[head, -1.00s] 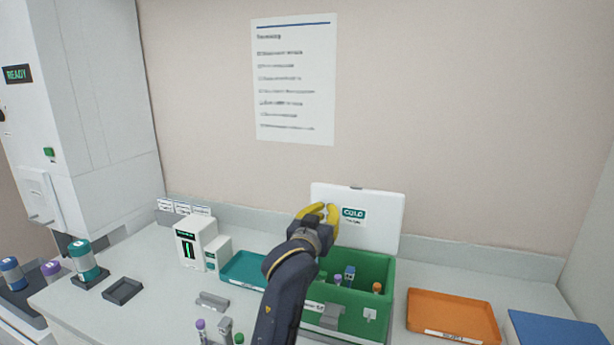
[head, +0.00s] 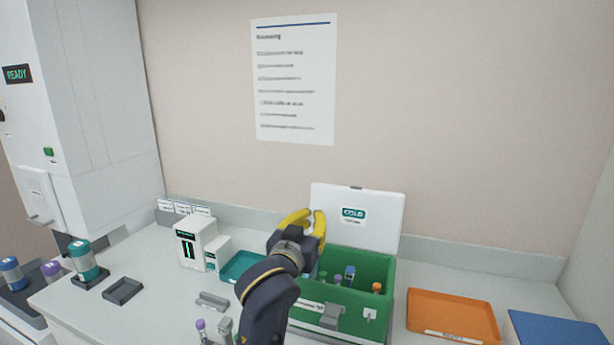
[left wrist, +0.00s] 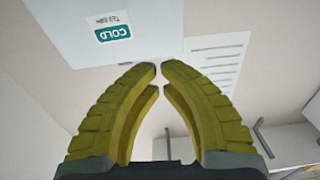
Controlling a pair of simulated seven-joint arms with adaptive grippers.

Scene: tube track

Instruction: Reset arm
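My left gripper (head: 313,211) has yellow fingers and is in the air in front of the white lid of the green cold box, above the box's left side. In the left wrist view its fingertips (left wrist: 160,67) come together almost touching, with nothing between them. The green box (head: 369,312) is open, its white lid (head: 378,207) raised at the back with a COLD label. The lid also shows in the left wrist view (left wrist: 60,30). My right gripper is in neither view.
The box holds several capped tubes. A teal tray (head: 238,266) is partly hidden behind my arm. An orange tray (head: 452,312) and a blue box (head: 555,328) are at right. White devices (head: 190,245) and tubes at front (head: 203,333) stand left of my arm.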

